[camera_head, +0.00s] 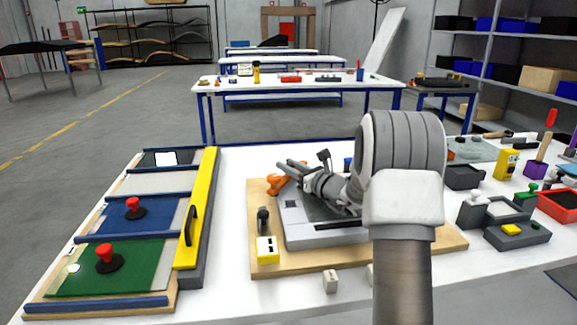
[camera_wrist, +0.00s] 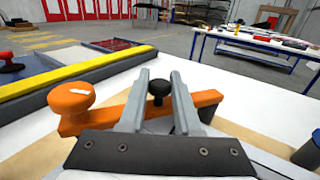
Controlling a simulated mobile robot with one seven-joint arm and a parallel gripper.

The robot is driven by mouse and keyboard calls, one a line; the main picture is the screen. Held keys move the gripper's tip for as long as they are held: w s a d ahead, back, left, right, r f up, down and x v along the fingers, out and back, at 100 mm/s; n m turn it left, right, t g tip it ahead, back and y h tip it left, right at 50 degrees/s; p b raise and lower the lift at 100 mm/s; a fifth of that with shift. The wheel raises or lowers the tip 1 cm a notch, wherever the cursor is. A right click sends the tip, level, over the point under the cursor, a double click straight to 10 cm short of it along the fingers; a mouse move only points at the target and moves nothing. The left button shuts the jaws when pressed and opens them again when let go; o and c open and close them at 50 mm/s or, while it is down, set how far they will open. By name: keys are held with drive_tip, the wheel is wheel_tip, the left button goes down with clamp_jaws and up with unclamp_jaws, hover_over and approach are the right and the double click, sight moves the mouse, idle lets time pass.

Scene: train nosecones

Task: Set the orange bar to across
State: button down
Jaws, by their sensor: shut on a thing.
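The orange bar (camera_wrist: 98,110) lies low across the wrist view, with a round orange knob (camera_wrist: 72,97) at its left end. Its right end (camera_wrist: 207,97) shows beyond my right finger. My gripper (camera_wrist: 160,75) is shut on the bar, one finger on each side of a black round knob (camera_wrist: 158,88). In the head view the bar (camera_head: 278,183) shows just beyond my gripper (camera_head: 284,164), above the grey fixture (camera_head: 300,232) on a wooden board. My fingers and wrist hide the bar's middle, so its exact angle is hard to tell.
A yellow bar (camera_head: 196,210) with a black handle stands left of the board, beside coloured panels with red knobs. A yellow block (camera_head: 267,250) and a black knob are at the board's left edge. Grey and red trays (camera_head: 565,203) stand to the right.

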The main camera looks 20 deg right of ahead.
drive_tip(key=n+g+y+p, duration=0.1)
drive_tip(key=s+d+n+g+y+p, duration=0.1)
drive_tip(key=y, duration=0.1)
drive_tip(key=d+n+y+p, duration=0.1)
drive_tip(key=shift+s+d+r+n+g+y+p, duration=0.15)
drive_tip(key=shift+s+d+n+g+y+p, duration=0.15)
drive_tip(key=shift+s+g+y+p, duration=0.1)
drive_tip(key=shift+s+d+n+g+y+p, duration=0.25)
drive_tip(key=shift+d+n+g+y+p, duration=0.35)
drive_tip(key=shift+n+g+y, duration=0.3)
drive_tip(key=shift+s+d+n+g+y+p, duration=0.2)
drive_tip(key=shift+d+n+g+y+p, duration=0.3)
drive_tip(key=shift+n+g+y+p, duration=0.4)
drive_tip(key=shift+d+g, duration=0.1)
drive_tip(key=shift+g, duration=0.3)
drive_tip(key=c, duration=0.6)
unclamp_jaws()
drive_tip(key=v, duration=0.6)
drive_tip(key=p+v, duration=0.1)
drive_tip(key=v, duration=0.5)
drive_tip(key=shift+f, duration=0.35)
